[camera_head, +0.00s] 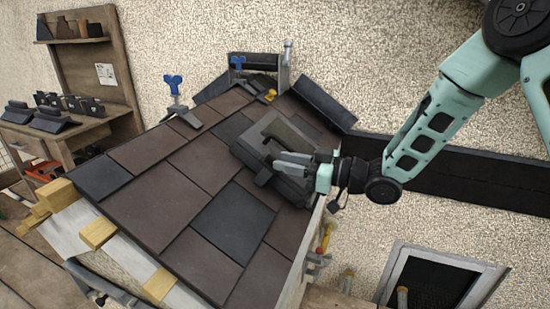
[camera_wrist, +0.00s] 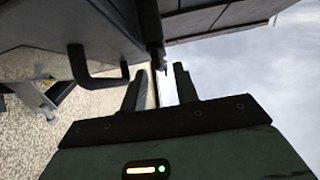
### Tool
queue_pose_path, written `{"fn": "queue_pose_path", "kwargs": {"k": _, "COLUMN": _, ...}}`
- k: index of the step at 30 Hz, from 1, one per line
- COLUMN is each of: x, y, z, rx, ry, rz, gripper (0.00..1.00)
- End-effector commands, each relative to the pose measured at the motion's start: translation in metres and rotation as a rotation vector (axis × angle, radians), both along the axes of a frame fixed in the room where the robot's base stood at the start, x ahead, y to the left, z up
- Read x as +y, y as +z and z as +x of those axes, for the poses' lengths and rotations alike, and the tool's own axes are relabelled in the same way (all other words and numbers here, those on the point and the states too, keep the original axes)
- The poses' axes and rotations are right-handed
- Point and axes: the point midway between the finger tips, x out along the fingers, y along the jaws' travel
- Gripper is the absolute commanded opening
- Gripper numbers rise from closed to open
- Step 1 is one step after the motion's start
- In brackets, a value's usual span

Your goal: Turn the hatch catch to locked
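A dark grey roof hatch (camera_head: 275,133) with a raised frame sits in the tiled slope in the head view. My gripper (camera_head: 279,164) reaches in from the right, over the lower part of the hatch. In the wrist view the two fingers of my gripper (camera_wrist: 160,72) stand apart with a gap between them. A dark upright piece (camera_wrist: 151,25), perhaps the catch, ends just ahead of the fingertips; I cannot tell whether it touches them. A dark U-shaped handle (camera_wrist: 98,80) is left of the fingers. Which way the catch is turned cannot be told.
Brown and dark grey tiles (camera_head: 157,205) cover the slope around the hatch. A wooden shelf unit (camera_head: 92,75) with dark parts is at the left. A dark framed panel (camera_head: 435,280) is at the lower right.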

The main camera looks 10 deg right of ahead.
Motion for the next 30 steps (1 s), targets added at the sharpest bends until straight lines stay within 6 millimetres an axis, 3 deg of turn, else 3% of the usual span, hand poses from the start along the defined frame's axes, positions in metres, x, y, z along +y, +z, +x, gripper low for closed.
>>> {"fn": "queue_pose_path", "kwargs": {"k": 6, "x": 0.025, "y": 0.0, "z": 0.012, "rx": 0.0, "ry": 0.001, "rz": 0.0, "gripper": 0.3}}
{"fn": "queue_pose_path", "kwargs": {"k": 18, "x": 0.03, "y": 0.0, "z": 0.016, "rx": 0.0, "ry": -0.001, "rz": -0.001, "gripper": 0.3}}
{"fn": "queue_pose_path", "kwargs": {"k": 22, "x": 0.03, "y": 0.0, "z": 0.016, "rx": 0.0, "ry": -0.001, "rz": -0.001, "gripper": 0.0}}
{"fn": "queue_pose_path", "kwargs": {"k": 30, "x": 0.03, "y": 0.0, "z": 0.015, "rx": 0.008, "ry": -0.01, "rz": 0.003, "gripper": 0.0}}
